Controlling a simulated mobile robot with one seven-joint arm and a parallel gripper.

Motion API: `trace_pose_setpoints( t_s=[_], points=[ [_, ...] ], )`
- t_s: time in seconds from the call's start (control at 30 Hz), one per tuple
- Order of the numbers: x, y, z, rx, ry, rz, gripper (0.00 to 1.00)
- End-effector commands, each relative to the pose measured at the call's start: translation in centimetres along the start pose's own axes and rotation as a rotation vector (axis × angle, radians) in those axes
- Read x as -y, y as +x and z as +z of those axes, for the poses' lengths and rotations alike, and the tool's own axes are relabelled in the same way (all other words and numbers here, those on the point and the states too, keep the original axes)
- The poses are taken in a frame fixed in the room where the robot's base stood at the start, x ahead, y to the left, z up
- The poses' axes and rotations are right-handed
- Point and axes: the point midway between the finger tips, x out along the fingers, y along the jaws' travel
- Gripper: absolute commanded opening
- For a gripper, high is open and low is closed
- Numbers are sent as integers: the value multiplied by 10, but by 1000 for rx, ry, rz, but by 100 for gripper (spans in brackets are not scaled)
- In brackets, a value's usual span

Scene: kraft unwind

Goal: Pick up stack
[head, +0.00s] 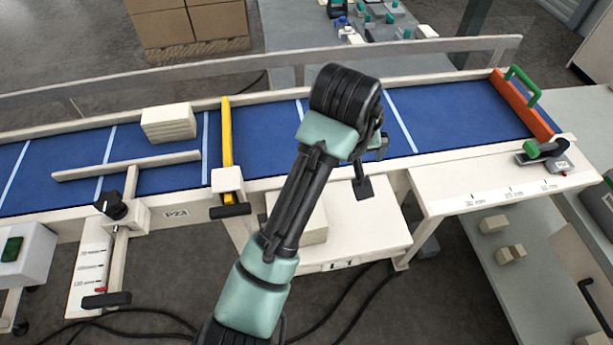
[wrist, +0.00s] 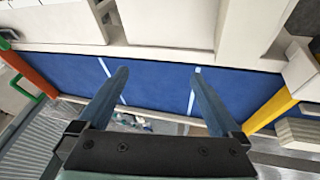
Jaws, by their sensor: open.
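A cream stack of flat sheets (head: 168,122) lies on the blue belt, left of the yellow bar, in the head view. Its striped side shows at the right edge of the wrist view (wrist: 298,132). A second cream stack (head: 315,232) sits on the white shelf in front of the belt, partly hidden by my arm. My gripper (wrist: 160,74) is open and empty, its two fingers spread above the blue belt. It is to the right of the yellow bar in the head view and apart from both stacks. My wrist hides most of the gripper there.
The yellow bar (head: 227,145) crosses the belt (head: 450,113) beside the first stack. A cream rail (head: 125,166) lies in front of that stack. An orange bar with a green handle (head: 522,103) crosses the belt's right end. The belt between the bars is clear.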

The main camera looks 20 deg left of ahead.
Motion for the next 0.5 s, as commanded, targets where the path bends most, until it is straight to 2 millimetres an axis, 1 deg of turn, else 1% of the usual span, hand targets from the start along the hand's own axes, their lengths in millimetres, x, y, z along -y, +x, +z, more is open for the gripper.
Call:
trace_pose_setpoints(
  t_s=[0.03, 0.2, 0.3, 0.37, 0.5],
  points=[
    [10, -24, -3, 59, -30, -40, 100],
    [43, -47, 15, 231, -115, -150, 100],
    [56, -57, 24, 300, -151, -196, 100],
    [62, -61, 28, 329, -166, -216, 100],
    [69, -61, 34, 361, -184, -237, 100]
  ],
)
